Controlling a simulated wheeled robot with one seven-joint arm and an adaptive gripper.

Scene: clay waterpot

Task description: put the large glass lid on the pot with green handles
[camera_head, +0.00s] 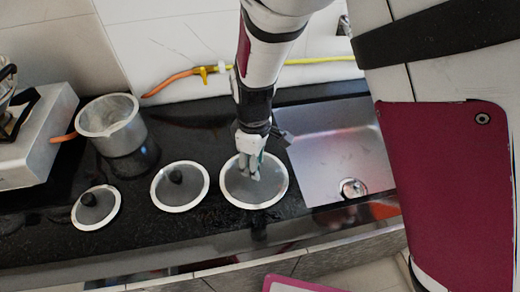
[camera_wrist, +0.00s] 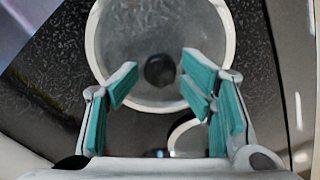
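The largest of three glass lids (camera_head: 273,190) lies flat on the dark counter, left of the sink. My gripper (camera_head: 250,172) is over this lid, pointing down. In the wrist view the lid (camera_wrist: 160,25) has a metal rim and a dark round knob (camera_wrist: 160,70). The fingers (camera_wrist: 157,80) are spread with teal pads on either side of the knob, a gap showing around it. In the head view my gripper hides the knob. A grey metal pot (camera_head: 112,118) without a lid stands at the left; I see no green handles on it.
A medium lid (camera_head: 180,200) and a small lid (camera_head: 96,217) lie left of the large one. A steel sink (camera_head: 330,150) is to the right. A white stove (camera_head: 35,135) is at the far left. An orange and yellow hose (camera_head: 180,77) runs along the wall.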

